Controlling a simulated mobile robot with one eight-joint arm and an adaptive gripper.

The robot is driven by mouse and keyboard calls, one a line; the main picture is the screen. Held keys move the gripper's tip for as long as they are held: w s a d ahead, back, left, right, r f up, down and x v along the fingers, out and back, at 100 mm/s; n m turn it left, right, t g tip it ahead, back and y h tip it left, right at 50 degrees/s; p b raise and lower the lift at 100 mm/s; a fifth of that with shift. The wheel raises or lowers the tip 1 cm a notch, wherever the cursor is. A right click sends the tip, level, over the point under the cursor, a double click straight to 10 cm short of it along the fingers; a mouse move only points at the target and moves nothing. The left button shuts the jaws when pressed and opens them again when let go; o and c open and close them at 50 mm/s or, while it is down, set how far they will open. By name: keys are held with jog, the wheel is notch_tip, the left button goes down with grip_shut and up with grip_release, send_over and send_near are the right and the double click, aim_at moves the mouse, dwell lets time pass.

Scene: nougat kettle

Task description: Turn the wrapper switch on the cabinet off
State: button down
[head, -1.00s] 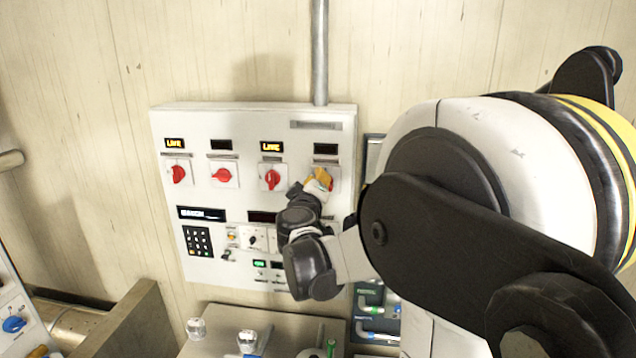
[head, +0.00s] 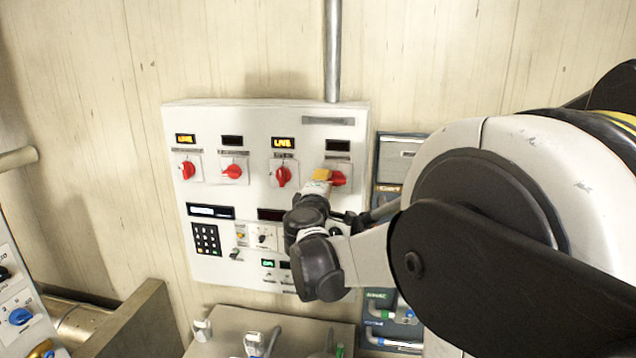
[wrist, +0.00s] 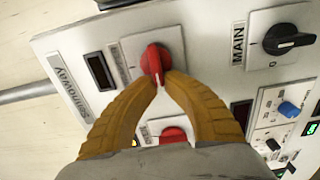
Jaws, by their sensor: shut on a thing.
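The white cabinet (head: 225,268) on the wall carries a row of red rotary switches under small displays. My gripper (head: 326,176) is at the rightmost one. In the wrist view my yellow fingers (wrist: 162,78) are closed on this red switch knob (wrist: 155,60), one on each side. In the head view the red knob (head: 339,179) shows to the right of the fingers, and the display (head: 338,146) above it is dark. I cannot read the small switch labels, so I cannot tell which is named wrapper.
The first display (head: 185,138) and third display (head: 283,143) are lit yellow; their knobs stand near upright. The second (head: 232,141) is dark. A black MAIN switch (wrist: 290,40) and another red knob (wrist: 173,134) are near my fingers. A bench (head: 225,320) stands below.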

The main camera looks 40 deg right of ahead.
jog(key=shift+d, duration=0.1)
dwell(0.4)
jog(key=c, duration=1.5)
grip_release()
jog(key=shift+d, duration=0.25)
jog(key=shift+s+a, duration=0.1)
jog(key=shift+a, duration=0.2)
jog(key=v, duration=1.1)
jog(key=shift+s+a, duration=0.1)
jog(key=shift+s, duration=0.15)
jog(key=shift+f, duration=0.1)
